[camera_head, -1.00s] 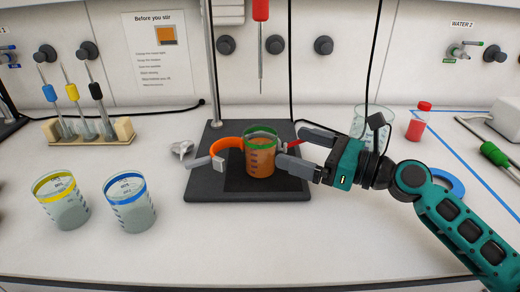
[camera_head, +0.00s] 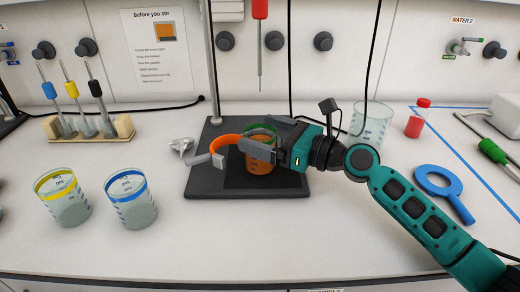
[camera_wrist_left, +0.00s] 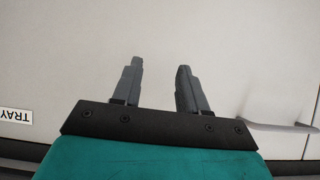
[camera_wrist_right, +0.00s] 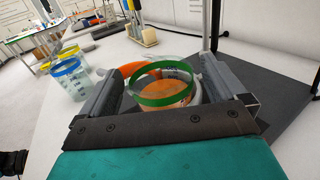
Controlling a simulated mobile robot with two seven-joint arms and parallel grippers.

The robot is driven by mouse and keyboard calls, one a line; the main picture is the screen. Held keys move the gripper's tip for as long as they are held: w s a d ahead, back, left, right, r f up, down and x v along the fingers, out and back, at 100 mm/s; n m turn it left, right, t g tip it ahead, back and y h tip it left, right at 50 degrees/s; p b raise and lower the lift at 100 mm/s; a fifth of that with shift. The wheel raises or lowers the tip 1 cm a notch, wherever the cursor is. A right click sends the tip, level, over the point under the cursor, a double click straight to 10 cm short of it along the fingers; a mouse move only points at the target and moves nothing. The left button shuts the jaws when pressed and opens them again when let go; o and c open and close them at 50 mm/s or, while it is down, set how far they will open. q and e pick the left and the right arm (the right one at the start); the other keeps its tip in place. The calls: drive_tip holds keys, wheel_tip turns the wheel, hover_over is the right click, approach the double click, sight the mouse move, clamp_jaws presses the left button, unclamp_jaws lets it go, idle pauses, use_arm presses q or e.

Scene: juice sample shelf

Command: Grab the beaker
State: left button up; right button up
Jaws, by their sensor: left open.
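A beaker with a green band and orange-brown contents (camera_head: 262,167) stands upright on the dark stirrer plate (camera_head: 215,187), partly hidden behind my right gripper in the head view. My right gripper (camera_head: 263,143) reaches in from the right. In the right wrist view the green-banded beaker (camera_wrist_right: 165,93) stands between the two fingers of my right gripper (camera_wrist_right: 168,80), with a gap visible beside it, so the jaws look open around it. My left gripper (camera_wrist_left: 158,75) is open and empty, facing a pale cabinet front; it is out of the head view.
An orange clamp (camera_head: 226,143) curves at the beaker's left. A red-handled rod (camera_head: 260,45) hangs above. Yellow-banded (camera_head: 63,197) and blue-banded (camera_head: 131,199) beakers stand left. A large clear beaker (camera_head: 371,122) and red-capped bottle (camera_head: 418,119) stand right. A blue ring (camera_head: 438,181) lies on the bench.

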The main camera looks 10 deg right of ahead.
drive_tip(key=c, duration=1.2)
drive_tip(key=shift+s+r, duration=0.1)
drive_tip(key=shift+r, duration=0.05)
drive_tip(key=shift+c, duration=0.2)
